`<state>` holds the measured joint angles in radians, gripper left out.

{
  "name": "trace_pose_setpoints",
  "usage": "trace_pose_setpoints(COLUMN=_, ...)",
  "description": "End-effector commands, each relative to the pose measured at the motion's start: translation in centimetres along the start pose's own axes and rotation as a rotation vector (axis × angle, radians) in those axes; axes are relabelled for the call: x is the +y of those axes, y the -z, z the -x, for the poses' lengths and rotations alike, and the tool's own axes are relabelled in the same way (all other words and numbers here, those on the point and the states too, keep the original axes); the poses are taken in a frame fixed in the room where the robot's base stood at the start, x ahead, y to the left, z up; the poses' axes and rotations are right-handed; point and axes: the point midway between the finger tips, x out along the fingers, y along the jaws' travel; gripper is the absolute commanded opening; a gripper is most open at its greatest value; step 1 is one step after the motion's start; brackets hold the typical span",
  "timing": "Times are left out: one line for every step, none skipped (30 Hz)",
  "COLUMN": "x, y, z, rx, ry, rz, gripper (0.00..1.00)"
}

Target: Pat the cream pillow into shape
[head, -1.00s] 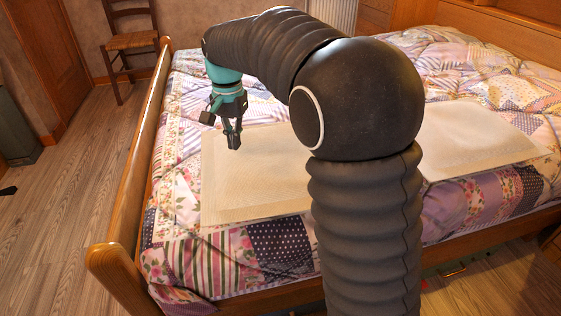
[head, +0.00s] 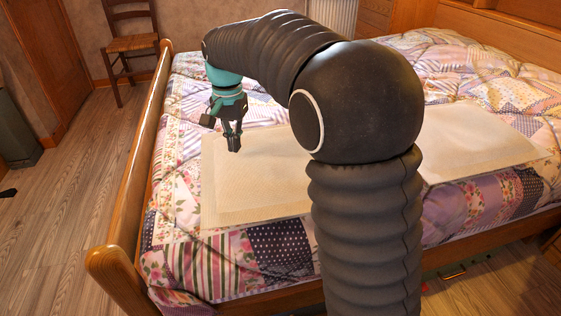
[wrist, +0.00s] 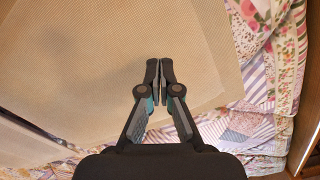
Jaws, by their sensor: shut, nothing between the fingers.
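A flat cream pillow (head: 255,190) lies on the patchwork quilt near the bed's front edge. It also fills much of the wrist view (wrist: 80,50). My gripper (head: 234,149) points down over the left part of the pillow. Its two fingers are together and empty in the wrist view (wrist: 160,68), over the cream surface near the pillow's edge. I cannot tell whether the fingertips touch the pillow. My arm hides the middle of the cream area. Cream fabric also shows to the right of the arm (head: 480,140); I cannot tell whether it is the same piece.
The patchwork quilt (head: 275,245) covers the bed. A wooden bed end (head: 125,200) rises along the left side. A wooden chair (head: 130,45) stands at the back left. Bare wooden floor (head: 50,225) lies left of the bed.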

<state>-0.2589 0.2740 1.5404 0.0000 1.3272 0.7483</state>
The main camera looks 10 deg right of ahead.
Motion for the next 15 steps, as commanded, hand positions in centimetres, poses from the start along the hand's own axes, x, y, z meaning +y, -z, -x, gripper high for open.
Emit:
trace_pose_setpoints(x=0.00, y=0.00, z=0.00, rx=0.000, ry=0.000, rz=0.000, gripper=0.00)
trace_pose_setpoints(x=0.00, y=0.00, z=0.00, rx=0.000, ry=0.000, rz=0.000, gripper=0.00)
trace_pose_setpoints(x=0.00, y=0.00, z=0.00, rx=0.000, ry=0.000, rz=0.000, gripper=0.00)
trace_pose_setpoints(x=0.00, y=0.00, z=0.00, rx=0.000, ry=0.000, rz=0.000, gripper=0.00)
trace_pose_setpoints(x=0.00, y=0.00, z=0.00, rx=0.000, ry=0.000, rz=0.000, gripper=0.00)
trace_pose_setpoints(x=0.00, y=0.00, z=-0.01, rx=0.000, ry=0.000, rz=0.000, gripper=0.00)
trace_pose_setpoints(x=0.00, y=0.00, z=-0.03, rx=0.000, ry=0.000, rz=0.000, gripper=0.00)
trace_pose_setpoints(x=0.00, y=0.00, z=-0.06, rx=0.000, ry=0.000, rz=0.000, gripper=0.00)
trace_pose_setpoints(x=0.00, y=0.00, z=-0.13, rx=0.000, ry=0.000, rz=0.000, gripper=0.00)
trace_pose_setpoints(x=0.00, y=0.00, z=-0.19, rx=0.000, ry=0.000, rz=0.000, gripper=0.00)
trace_pose_setpoints(x=0.00, y=0.00, z=-0.27, rx=0.000, ry=0.000, rz=0.000, gripper=0.00)
trace_pose_setpoints(x=0.00, y=0.00, z=-0.40, rx=0.000, ry=0.000, rz=0.000, gripper=0.00)
trace_pose_setpoints(x=0.00, y=0.00, z=-0.50, rx=0.000, ry=0.000, rz=0.000, gripper=0.00)
trace_pose_setpoints(x=0.00, y=0.00, z=-0.61, rx=0.000, ry=0.000, rz=0.000, gripper=0.00)
trace_pose_setpoints(x=0.00, y=0.01, z=-0.76, rx=0.000, ry=0.000, rz=0.000, gripper=0.00)
